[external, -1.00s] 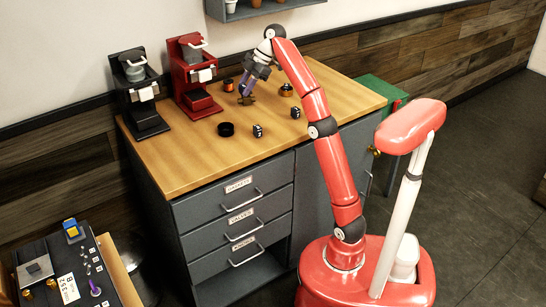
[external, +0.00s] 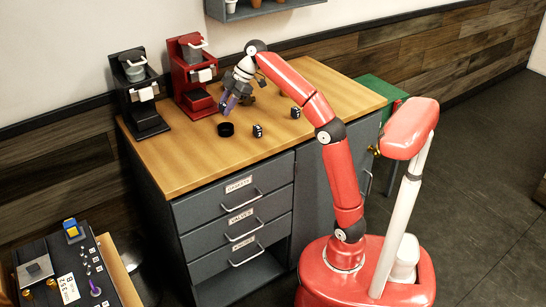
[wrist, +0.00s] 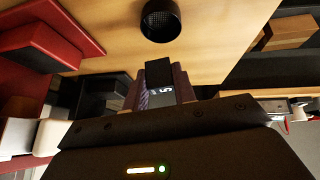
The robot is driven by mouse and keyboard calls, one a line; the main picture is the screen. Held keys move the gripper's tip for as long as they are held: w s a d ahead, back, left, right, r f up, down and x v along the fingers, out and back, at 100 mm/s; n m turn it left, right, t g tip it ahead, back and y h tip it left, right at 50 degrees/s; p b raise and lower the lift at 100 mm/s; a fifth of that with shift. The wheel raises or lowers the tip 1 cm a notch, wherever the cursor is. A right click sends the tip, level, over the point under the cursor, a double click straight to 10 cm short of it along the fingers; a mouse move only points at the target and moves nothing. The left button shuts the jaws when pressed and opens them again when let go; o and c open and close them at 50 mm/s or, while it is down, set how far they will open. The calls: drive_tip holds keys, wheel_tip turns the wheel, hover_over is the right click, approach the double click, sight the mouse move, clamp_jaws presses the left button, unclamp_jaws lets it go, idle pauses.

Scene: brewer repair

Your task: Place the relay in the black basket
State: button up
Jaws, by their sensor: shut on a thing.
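The black basket (external: 226,129) is a small round open cup standing on the wooden worktop. In the wrist view the basket (wrist: 160,20) is at the top, with a mesh-like inside. My gripper (wrist: 158,90) has purple fingers shut on a small dark block with white marks, which I take to be the relay (wrist: 158,72). In the wrist view the relay lies between my gripper and the basket. In the external view my gripper (external: 226,106) points down and is just behind the basket; the relay is too small to make out there.
Two black blocks with white marks, one near (external: 257,131) and one farther right (external: 295,112), stand right of the basket. A red brewer (external: 192,75) and a black brewer (external: 138,95) stand at the left. The worktop's front (external: 215,170) is clear.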

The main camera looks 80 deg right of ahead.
drive_tip(key=shift+f+b, duration=0.95)
drive_tip(key=shift+f, duration=1.3)
drive_tip(key=o, duration=1)
wheel_tip(320, 180, up, 3)
drive_tip(key=p, duration=0.2)
drive_tip(key=shift+r+p, duration=0.15)
drive_tip(key=shift+p, duration=0.2)
drive_tip(key=shift+r+b, duration=0.3)
drive_tip(key=shift+b, duration=0.1)
drive_tip(key=shift+r, duration=1.6)
